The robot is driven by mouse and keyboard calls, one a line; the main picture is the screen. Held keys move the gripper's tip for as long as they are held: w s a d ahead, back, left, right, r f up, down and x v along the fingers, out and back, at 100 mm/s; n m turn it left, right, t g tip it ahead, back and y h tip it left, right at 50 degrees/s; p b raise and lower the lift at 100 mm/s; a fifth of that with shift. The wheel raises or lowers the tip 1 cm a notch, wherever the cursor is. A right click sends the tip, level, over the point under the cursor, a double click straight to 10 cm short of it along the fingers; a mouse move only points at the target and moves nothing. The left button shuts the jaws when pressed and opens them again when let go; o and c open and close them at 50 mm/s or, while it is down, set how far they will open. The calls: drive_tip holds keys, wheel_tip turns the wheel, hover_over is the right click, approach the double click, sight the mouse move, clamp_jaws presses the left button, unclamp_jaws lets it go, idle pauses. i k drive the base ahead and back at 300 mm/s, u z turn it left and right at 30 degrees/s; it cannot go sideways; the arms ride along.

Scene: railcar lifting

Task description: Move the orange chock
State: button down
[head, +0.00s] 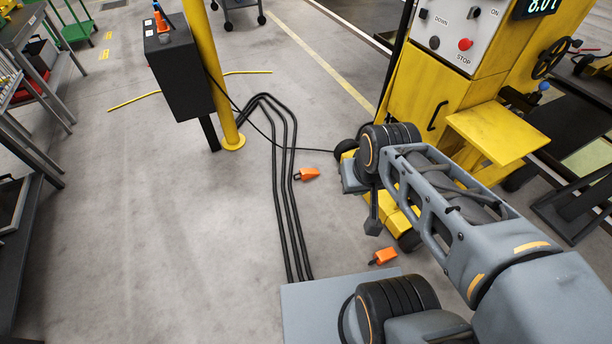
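One orange chock (307,173) lies on the grey floor beside black hoses, left of my arm. A second orange chock (384,257) lies nearer, by the corner of a grey plate and close to the yellow machine's base. Each shows a dark part at its left end. My gripper (373,226) seems to be the dark grey end pointing down below my arm's far joint, between the two chocks in the picture. It appears apart from both. Its fingers are too hidden to tell open from shut.
The yellow lifting machine (425,95) with buttons and a small yellow shelf (492,132) stands at right. Black hoses (285,190) run along the floor. A yellow post (213,75) carries a black box (180,66). The left-centre floor is clear; racks line the left edge.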

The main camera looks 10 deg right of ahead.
sight(305, 174)
drive_tip(key=z, duration=0.2)
drive_tip(key=k, duration=0.4)
drive_tip(key=u, duration=1.45)
drive_tip(key=i, duration=2.3)
drive_tip(key=z, duration=1.2)
drive_tip(key=i, duration=0.75)
drive_tip(key=z, duration=0.9)
